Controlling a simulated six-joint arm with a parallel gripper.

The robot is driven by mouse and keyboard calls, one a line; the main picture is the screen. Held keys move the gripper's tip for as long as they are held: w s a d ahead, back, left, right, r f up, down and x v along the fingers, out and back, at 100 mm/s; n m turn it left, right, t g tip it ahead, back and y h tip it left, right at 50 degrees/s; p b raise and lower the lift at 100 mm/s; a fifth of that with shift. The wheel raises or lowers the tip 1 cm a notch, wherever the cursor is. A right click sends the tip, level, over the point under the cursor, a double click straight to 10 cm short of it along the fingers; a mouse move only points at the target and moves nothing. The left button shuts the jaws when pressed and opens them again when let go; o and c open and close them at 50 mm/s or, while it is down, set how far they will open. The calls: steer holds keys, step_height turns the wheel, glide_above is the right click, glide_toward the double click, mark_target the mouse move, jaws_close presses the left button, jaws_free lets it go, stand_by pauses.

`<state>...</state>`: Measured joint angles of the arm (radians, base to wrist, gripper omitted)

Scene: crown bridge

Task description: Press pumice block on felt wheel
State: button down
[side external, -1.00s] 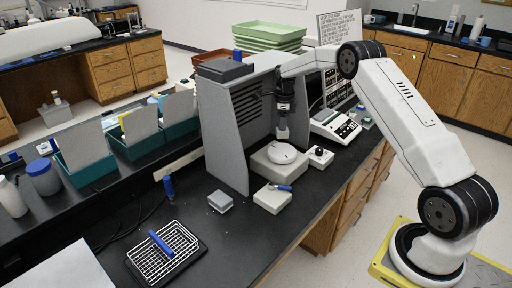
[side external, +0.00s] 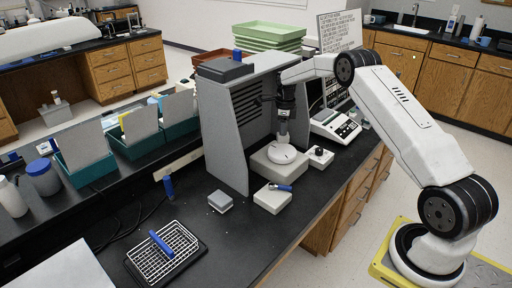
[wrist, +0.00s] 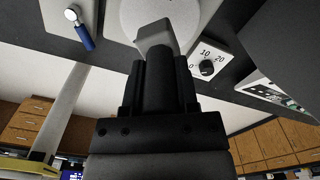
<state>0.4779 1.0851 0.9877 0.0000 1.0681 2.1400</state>
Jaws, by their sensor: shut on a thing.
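The felt wheel (side external: 283,154) is a pale round disc lying flat on a light grey box-shaped base (side external: 276,171). In the wrist view the wheel (wrist: 185,10) is cut off by the top edge. My gripper (side external: 283,134) is above the wheel, pointing down. Its dark fingers (wrist: 160,75) are shut on a grey block, the pumice block (wrist: 157,36). In the wrist view the block's end overlaps the wheel. The block is very small in the side view, and I cannot tell whether it touches the wheel.
A grey slatted panel housing (side external: 230,125) stands just behind and left. A dial box (side external: 320,156) is right of the base. A pale block with a blue-handled tool (side external: 272,198) is in front. A small grey box (side external: 220,201) and wire basket (side external: 163,252) stand left.

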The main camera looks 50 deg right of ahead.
steer(key=shift+f, duration=1.6)
steer(key=shift+f, duration=0.55)
stand_by(0.8)
steer(key=shift+r, duration=3.5)
steer(key=shift+a, duration=0.15)
